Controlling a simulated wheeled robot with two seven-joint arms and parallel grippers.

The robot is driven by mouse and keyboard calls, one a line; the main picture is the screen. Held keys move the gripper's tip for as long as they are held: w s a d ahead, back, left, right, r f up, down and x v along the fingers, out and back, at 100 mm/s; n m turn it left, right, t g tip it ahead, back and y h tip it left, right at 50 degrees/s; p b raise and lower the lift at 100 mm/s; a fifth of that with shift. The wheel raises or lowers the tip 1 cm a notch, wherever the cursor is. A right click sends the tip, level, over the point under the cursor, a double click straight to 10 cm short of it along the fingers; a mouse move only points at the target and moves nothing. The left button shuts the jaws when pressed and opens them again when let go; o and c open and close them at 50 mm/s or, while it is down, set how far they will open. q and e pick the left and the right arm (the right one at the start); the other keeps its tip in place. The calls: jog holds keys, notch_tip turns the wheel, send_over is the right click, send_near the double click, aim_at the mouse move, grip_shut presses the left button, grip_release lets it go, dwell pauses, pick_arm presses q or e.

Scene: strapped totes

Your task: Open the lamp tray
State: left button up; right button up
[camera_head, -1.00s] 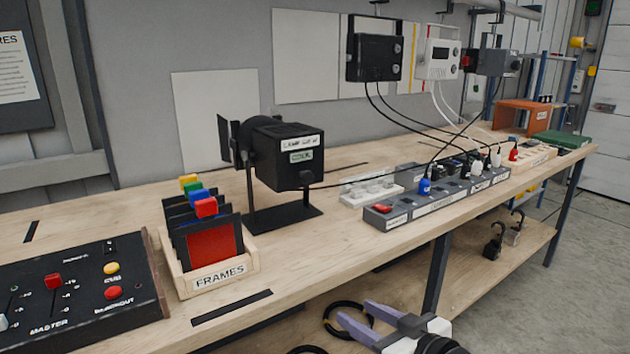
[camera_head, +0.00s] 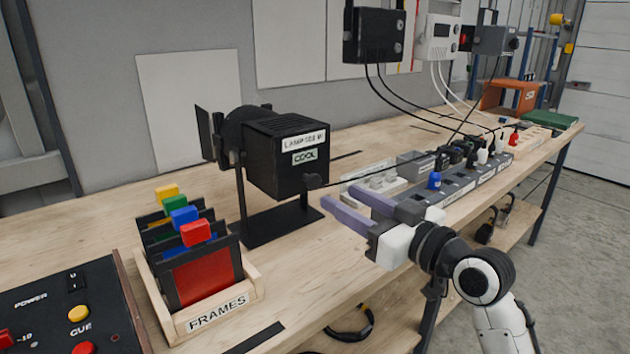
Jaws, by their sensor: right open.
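My right gripper (camera_head: 343,204) is over the bench, right of the lamp base. Its two purple fingers are apart and empty, pointing left toward the lamp, and do not appear to touch it. My left gripper is not in view.
A wooden "FRAMES" box (camera_head: 250,285) with coloured-tab frames and a black control panel (camera_head: 65,310) are at the left. A grey power strip (camera_head: 459,188) with plugs lies behind my right arm. Cables hang from wall boxes. Bare bench lies before the lamp.

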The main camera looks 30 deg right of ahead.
aim_at(315, 184)
jog(key=w, duration=0.5)
jog(key=w+p, duration=0.1)
jog(key=w, duration=0.1)
jog(key=shift+w+a, duration=0.35)
grip_shut()
